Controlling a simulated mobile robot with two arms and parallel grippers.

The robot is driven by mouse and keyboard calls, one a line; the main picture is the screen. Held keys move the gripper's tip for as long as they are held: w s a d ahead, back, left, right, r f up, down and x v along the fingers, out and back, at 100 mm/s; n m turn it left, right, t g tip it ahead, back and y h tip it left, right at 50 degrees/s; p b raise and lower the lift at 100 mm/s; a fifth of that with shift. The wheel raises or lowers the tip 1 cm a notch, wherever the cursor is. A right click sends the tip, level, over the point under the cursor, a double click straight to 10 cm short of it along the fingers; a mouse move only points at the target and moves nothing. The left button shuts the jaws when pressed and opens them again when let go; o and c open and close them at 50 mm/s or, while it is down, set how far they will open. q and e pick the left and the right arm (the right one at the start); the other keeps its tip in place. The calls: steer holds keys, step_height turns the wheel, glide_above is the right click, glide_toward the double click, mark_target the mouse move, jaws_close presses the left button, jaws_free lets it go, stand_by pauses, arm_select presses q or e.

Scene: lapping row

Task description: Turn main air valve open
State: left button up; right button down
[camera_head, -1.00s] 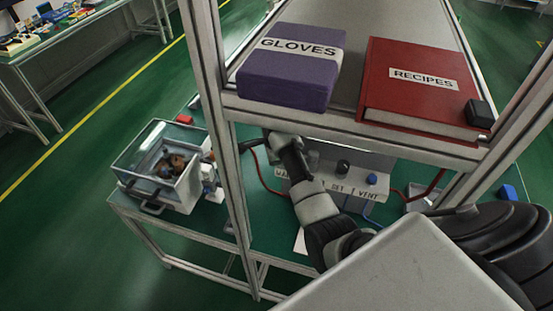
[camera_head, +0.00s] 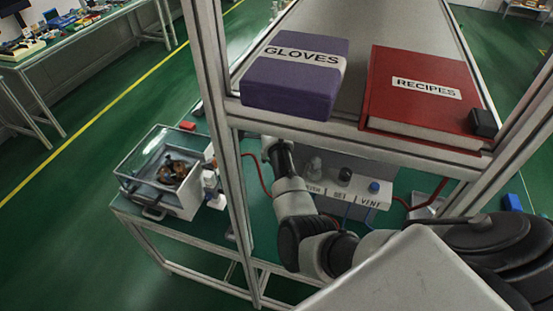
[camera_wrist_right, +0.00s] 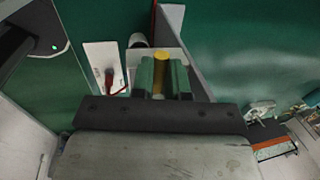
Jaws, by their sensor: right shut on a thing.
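In the right wrist view my right gripper (camera_wrist_right: 161,78) is shut on a narrow yellow handle (camera_wrist_right: 161,75), which sits between its two green-looking fingers. The handle appears to belong to the main air valve; its body is mostly hidden by the fingers, and I cannot tell its exact angle. In the head view my right arm reaches under the shelf, and its gripper end is largely hidden near the shelf post. My left gripper is in neither view.
A purple GLOVES box (camera_head: 293,86) and red RECIPES binder (camera_head: 425,112) lie on the shelf above my arm. A control box (camera_head: 352,190) with knobs marked SET and VENT stands beside the arm. A clear-walled container (camera_head: 190,203) is at left. A shelf post (camera_head: 226,160) stands close by.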

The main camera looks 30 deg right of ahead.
stand_by(0.3)
steer(key=c, duration=1.1)
jaws_free()
steer(key=r, duration=0.2)
steer(key=r+b, duration=0.1)
steer(key=r, duration=0.2)
steer(key=s+a+r+b, duration=0.1)
steer(key=r, duration=0.1)
steer(key=shift+r, duration=0.2)
